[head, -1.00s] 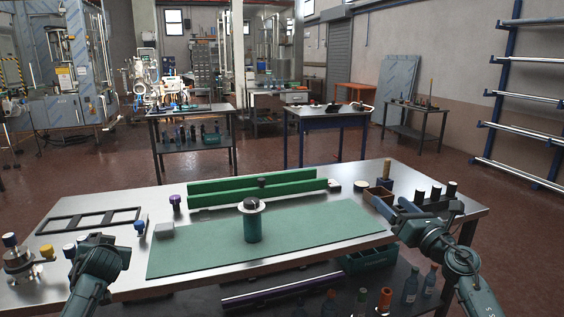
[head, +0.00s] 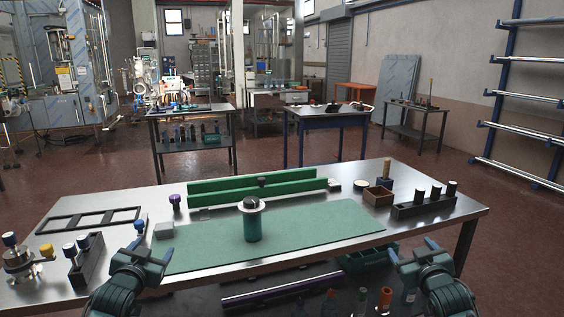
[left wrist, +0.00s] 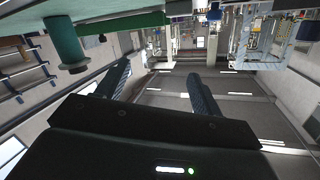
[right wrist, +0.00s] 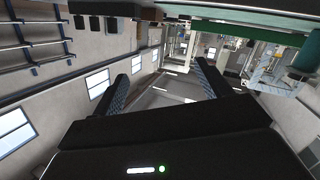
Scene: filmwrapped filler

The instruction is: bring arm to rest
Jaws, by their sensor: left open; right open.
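My left gripper (head: 150,256) is at the table's front edge, left of the green bottle, open and empty. In the left wrist view its two fingers (left wrist: 158,84) are spread with nothing between them. My right gripper (head: 410,256) is in front of the table's right part, open and empty. In the right wrist view its fingers (right wrist: 166,84) are also apart with nothing between them. Both grippers are clear of the objects on the table. A green bottle (head: 253,226) with a pale disc and dark cap on top stands upright on the green mat (head: 315,222).
The steel table (head: 420,227) carries a green channel (head: 255,186), a dark rack (head: 424,206) with black vials, another rack (head: 89,256) at left, a flat frame (head: 85,220) and a small wooden box (head: 378,196). A shelf below holds bottles and a green crate (head: 366,259).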

